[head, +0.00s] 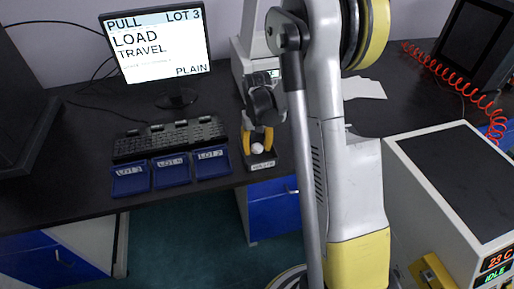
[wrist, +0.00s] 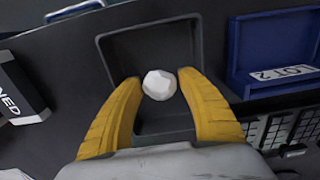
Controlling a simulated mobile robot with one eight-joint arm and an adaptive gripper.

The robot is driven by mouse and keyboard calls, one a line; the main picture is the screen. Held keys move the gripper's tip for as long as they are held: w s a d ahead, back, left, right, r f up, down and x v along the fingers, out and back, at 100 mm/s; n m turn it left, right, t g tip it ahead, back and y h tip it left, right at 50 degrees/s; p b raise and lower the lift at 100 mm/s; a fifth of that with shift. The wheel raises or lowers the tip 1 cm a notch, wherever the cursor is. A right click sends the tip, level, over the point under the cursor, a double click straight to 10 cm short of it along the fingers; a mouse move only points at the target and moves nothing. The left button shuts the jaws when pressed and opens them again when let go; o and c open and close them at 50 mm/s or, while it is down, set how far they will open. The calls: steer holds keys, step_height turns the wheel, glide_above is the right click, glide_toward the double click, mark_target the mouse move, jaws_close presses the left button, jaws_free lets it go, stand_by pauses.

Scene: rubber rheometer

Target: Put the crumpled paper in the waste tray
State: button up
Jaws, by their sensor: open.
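The crumpled paper (head: 257,149) is a small white ball; in the wrist view it shows (wrist: 159,85) against the inside of a dark grey square tray (wrist: 158,45). That tray shows in the head view (head: 262,164) at the desk's front edge, with a small label too blurred to read surely. My gripper (head: 258,137) points down at the tray. Its yellow fingers (wrist: 159,78) are open, one on each side of the paper, with visible gaps. I cannot tell whether the paper touches the tray floor.
Blue trays (head: 171,171) with lot labels stand left of the grey tray, before a keyboard (head: 168,138). A monitor (head: 157,45) stands behind. A white machine (head: 440,190) is at right. A dark box with lettering (wrist: 18,98) is near the tray in the wrist view.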

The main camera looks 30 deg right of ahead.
mark_target(257, 145)
step_height(257, 145, up, 12)
steer(key=p, duration=0.4)
steer(key=s+a+r+n+t, duration=0.1)
steer(key=s+a+r+t, duration=0.2)
steer(key=s+a+r, duration=0.6)
steer(key=s+a+r+n+t, duration=0.2)
steer(key=s+a+r+t, duration=0.2)
steer(key=s+a, duration=0.2)
steer(key=s, duration=0.2)
steer(key=shift+s+a, duration=0.25)
steer(key=shift+s, duration=0.15)
